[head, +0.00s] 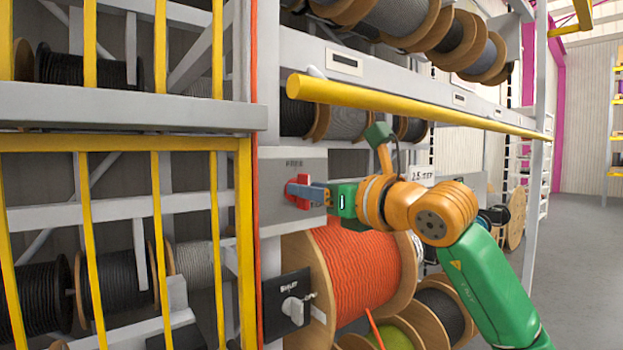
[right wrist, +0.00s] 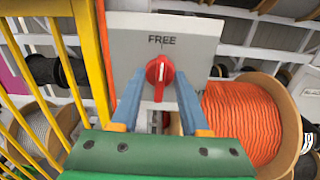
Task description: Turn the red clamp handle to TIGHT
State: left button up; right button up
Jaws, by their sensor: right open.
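The red clamp handle (head: 298,188) sits on a grey panel (head: 282,167) above the orange cable reel. In the right wrist view the red handle (right wrist: 159,73) stands upright, with a white mark on its upper part towards the word FREE. No TIGHT label is visible. My right gripper (head: 314,194) is in front of the panel with its blue fingers pointing at the handle. In the right wrist view its fingers (right wrist: 159,92) are open, one on each side of the handle. Whether they touch it cannot be told. My left gripper is not in view.
A reel of orange cable (head: 358,272) is below the panel. A black plate with a pale lever (head: 292,309) is at its left. A yellow rail (head: 400,105) runs above my right arm. A yellow barred guard (head: 245,220) stands left. Open floor (head: 585,240) lies right.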

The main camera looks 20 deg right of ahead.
jog(key=shift+w+d+f, duration=0.1)
jog(key=shift+c, duration=0.2)
grip_shut()
jog(key=shift+m, duration=0.3)
jog(key=shift+d+f+m+b, duration=0.1)
jog(key=shift+m+b, duration=1.25)
jog(key=shift+m, duration=2.45)
jog(key=shift+d+f+m+b, duration=0.15)
jog(key=shift+m+b, duration=1.25)
jog(key=shift+m, duration=2.4)
jog(key=shift+a+f+m+b, duration=0.1)
jog(key=shift+m+b, duration=1.25)
jog(key=shift+m, duration=2.75)
